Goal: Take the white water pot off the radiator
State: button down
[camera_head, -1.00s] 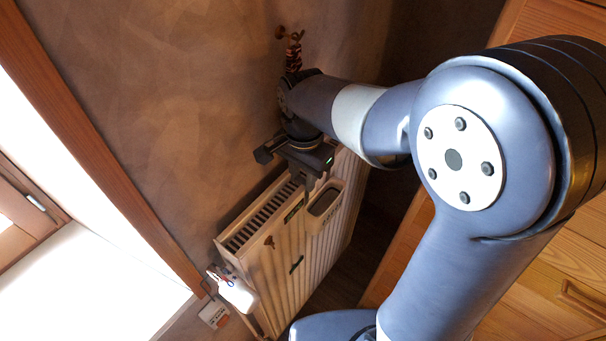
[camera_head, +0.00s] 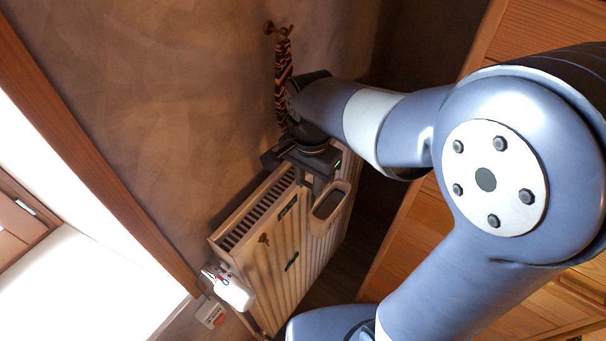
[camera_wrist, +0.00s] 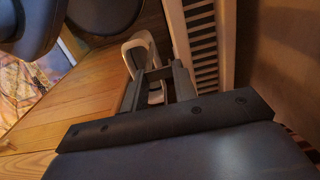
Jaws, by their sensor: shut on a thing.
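The white water pot (camera_head: 331,212) is a small open-topped vessel at the front face of the white ribbed radiator (camera_head: 262,262), near its upper right end. My gripper (camera_head: 320,188) points down at the pot and is shut on its rim. In the wrist view, the pot's pale rim (camera_wrist: 143,41) shows beyond the fingers (camera_wrist: 158,82), with the radiator's slotted top (camera_wrist: 200,40) close to the right. The pot looks upright. I cannot tell whether it still touches the radiator.
A striped cloth (camera_head: 283,75) hangs from a wall hook just behind my wrist. A white bottle-like item (camera_head: 234,293) is at the radiator's near left end. A wooden cabinet (camera_head: 425,235) stands to the right, with a dark gap between it and the radiator.

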jog(key=s+d, duration=0.4)
jog(key=d, duration=0.1)
jog(key=shift+d, duration=0.15)
dwell(0.8)
